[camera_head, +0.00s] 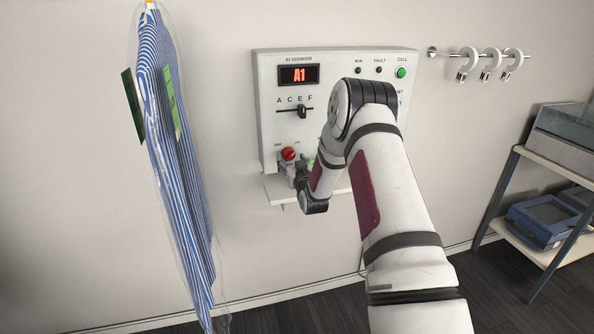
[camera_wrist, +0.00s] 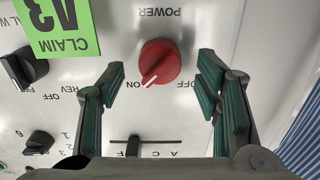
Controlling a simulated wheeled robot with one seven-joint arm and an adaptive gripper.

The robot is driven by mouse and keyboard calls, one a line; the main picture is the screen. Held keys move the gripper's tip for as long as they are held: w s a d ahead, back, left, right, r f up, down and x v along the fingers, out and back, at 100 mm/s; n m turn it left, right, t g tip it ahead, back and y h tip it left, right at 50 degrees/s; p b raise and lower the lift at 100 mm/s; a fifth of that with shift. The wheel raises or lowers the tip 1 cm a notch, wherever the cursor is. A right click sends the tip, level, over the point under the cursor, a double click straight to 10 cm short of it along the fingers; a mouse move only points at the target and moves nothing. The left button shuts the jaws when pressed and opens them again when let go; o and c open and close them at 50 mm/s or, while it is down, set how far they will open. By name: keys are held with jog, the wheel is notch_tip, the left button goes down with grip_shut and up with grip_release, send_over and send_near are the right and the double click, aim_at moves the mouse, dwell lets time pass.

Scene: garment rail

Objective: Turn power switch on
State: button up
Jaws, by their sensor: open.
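The power switch (camera_wrist: 160,63) is a round red knob on a light panel, under the word POWER, which appears upside down in the wrist view. Its white pointer line slants toward the ON mark, away from OFF. In the head view the red knob (camera_head: 288,153) sits at the panel's lower left. My gripper (camera_wrist: 161,68) is open, with its green-padded fingers on either side of the knob and a visible gap at each side. In the head view my gripper is beside the knob, partly hidden by my arm.
A green claim tag (camera_wrist: 58,27) and black knobs (camera_wrist: 24,68) lie near the switch. A bagged striped garment (camera_head: 180,150) hangs to the left. A shelf (camera_head: 540,160) stands right.

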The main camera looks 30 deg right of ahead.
jog(key=v, duration=1)
jog(key=a+r+n+g+y, duration=0.2)
jog(key=a+r, duration=0.4)
jog(key=r, duration=0.3)
jog(key=s+a+r+g+y, duration=0.1)
jog(key=s+a+r+g, duration=0.3)
jog(key=s+a+r, duration=0.45)
jog(key=s+a+r+g+y, duration=0.1)
jog(key=s+a+g, duration=0.2)
jog(key=s, duration=1.2)
jog(key=s+a+r+n+g+y, duration=0.1)
jog(key=s+a+g, duration=0.2)
jog(key=s, duration=1.3)
jog(key=a, duration=0.3)
jog(key=shift+s+a, duration=0.2)
jog(key=shift+a, duration=0.1)
jog(key=shift+r, duration=0.2)
